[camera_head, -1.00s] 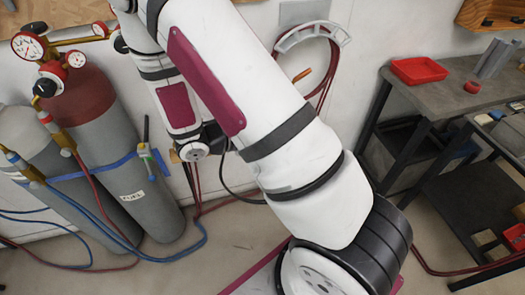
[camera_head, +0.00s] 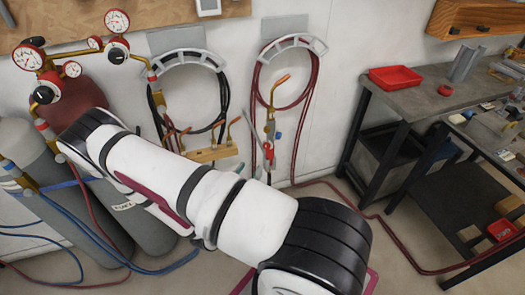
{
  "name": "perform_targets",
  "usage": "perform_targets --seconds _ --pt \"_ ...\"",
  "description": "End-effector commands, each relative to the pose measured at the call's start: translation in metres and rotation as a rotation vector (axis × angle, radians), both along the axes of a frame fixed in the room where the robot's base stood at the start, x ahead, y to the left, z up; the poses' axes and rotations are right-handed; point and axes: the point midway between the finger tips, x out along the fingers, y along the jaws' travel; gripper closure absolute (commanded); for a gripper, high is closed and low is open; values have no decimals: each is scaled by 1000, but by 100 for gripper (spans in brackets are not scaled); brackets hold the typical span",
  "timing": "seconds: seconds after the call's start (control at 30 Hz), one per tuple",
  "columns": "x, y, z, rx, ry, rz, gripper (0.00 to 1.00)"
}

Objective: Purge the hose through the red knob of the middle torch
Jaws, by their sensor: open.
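A brass bracket (camera_head: 212,153) on the wall carries several torches with copper tips, and one tip (camera_head: 235,121) rises at its right end. To the right, a separate torch (camera_head: 270,125) hangs upright below a hose reel, with a copper tip angled up. A red part (camera_head: 267,152) shows low on it or beside it. I cannot tell for sure which torch is the middle one, and no red knob is clear on the bracket. My white arm crosses in front of the bracket's lower side and the cylinders. My gripper is hidden behind it.
Two gas cylinders with gauges (camera_head: 117,21) stand at left, with blue hoses (camera_head: 110,255) on the floor. Coiled hoses hang on wall hooks (camera_head: 292,44). A grey workbench (camera_head: 425,88) with a red tray (camera_head: 408,77) is at right. A red hose (camera_head: 395,235) runs along the floor.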

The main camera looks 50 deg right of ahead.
Motion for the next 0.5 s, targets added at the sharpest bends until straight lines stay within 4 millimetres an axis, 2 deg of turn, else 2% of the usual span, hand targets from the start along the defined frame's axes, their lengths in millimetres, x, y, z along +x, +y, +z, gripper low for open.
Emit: perform_targets --seconds 0.3,0.5 --pt "12 -62 2 -2 -3 -5 58" --pt "20 -93 1 0 -2 -4 58"
